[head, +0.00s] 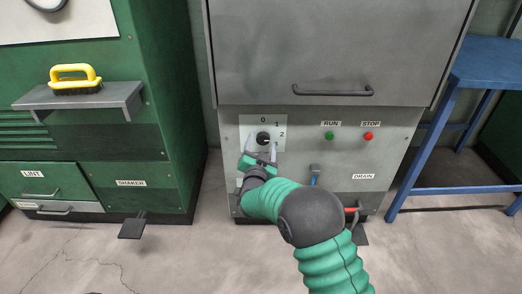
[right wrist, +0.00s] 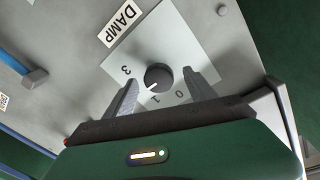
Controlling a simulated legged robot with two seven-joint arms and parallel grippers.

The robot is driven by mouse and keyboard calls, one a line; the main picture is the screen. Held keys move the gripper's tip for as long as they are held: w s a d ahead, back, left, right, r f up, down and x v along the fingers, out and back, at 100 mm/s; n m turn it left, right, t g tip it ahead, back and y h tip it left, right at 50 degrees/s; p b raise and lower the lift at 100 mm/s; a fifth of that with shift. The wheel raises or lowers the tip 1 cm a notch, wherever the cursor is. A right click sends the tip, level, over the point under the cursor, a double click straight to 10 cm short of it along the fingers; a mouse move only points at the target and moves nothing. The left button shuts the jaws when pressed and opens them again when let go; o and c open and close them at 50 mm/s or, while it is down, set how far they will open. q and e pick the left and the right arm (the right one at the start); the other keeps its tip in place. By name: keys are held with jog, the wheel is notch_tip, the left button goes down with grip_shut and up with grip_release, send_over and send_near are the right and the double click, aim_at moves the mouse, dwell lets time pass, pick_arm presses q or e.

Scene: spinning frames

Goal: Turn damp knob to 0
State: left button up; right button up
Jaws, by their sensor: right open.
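The damp knob (head: 263,138) is a round black dial on a white square plate (head: 250,124) on the grey machine's front. In the head view 0, 1 and 2 show around it. In the right wrist view the knob (right wrist: 158,77) has a white mark pointing lower left, on the side of 1 away from 0. The 2 is hidden there, seemingly by a finger. The DAMP label (right wrist: 118,25) is beside the plate. My right gripper (head: 261,151) is open, its fingers apart on either side of the knob. Contact cannot be told. My left gripper is out of view.
The green RUN button (head: 329,136) and red STOP button (head: 368,136) are right of the knob. A handled grey door (head: 330,50) is above. A blue lever (head: 315,175) and red-handled valve (head: 351,209) are below. A green cabinet (head: 170,80) stands left, a blue table (head: 490,62) right.

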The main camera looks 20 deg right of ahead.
jog(key=shift+w+d, duration=0.5)
jog(key=shift+w, duration=0.15)
jog(key=shift+c, duration=0.3)
jog(key=shift+a, duration=0.1)
jog(key=shift+c, duration=1.3)
jog(key=c, duration=1)
jog(key=shift+c, duration=0.2)
